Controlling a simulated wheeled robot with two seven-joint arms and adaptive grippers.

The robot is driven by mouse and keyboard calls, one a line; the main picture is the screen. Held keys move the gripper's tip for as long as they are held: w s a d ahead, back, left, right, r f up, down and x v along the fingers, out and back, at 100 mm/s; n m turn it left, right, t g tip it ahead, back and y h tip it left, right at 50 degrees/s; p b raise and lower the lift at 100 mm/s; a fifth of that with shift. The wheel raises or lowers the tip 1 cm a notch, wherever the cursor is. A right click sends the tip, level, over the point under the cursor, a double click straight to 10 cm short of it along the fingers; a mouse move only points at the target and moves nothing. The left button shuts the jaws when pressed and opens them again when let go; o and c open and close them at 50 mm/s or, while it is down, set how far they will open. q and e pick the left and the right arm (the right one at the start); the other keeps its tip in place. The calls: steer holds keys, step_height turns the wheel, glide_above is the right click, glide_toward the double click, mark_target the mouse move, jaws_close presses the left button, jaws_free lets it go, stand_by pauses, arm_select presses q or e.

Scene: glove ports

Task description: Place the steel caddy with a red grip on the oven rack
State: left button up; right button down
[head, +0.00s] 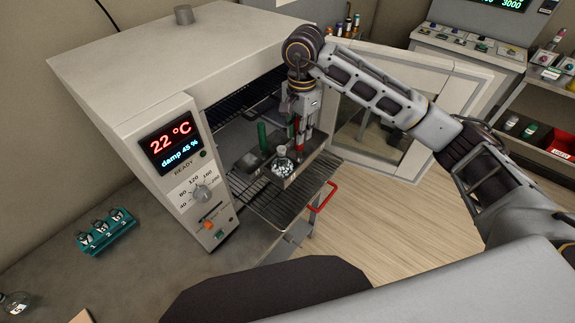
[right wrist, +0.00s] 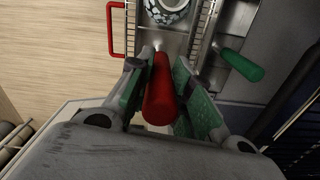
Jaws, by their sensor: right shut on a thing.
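The steel caddy (head: 307,163) with a red grip (head: 299,141) is over the pulled-out oven rack (head: 283,207), just outside the oven mouth. A round glass vessel with pale contents (head: 283,166) sits in it. I cannot tell whether the caddy touches the rack. My right gripper (head: 303,118) comes from above and is shut on the red grip. In the right wrist view, the red grip (right wrist: 159,92) lies between the green finger pads. A second steel caddy (head: 250,161) with a green grip (head: 262,136) stands close by on the left. My left gripper is not in view.
The oven (head: 160,70) has its control panel on the left and its glazed door (head: 375,140) swung open to the right. A red loop handle (head: 322,197) is beside the rack. A teal holder (head: 106,231) with small bottles stands on the bench at left.

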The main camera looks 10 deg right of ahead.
mark_target(298, 155)
steer(key=shift+f+p, duration=0.65)
steer(key=shift+f, duration=2.5)
steer(key=shift+f+p, duration=0.5)
steer(key=shift+f, duration=1.35)
steer(key=c, duration=1.3)
jaws_free()
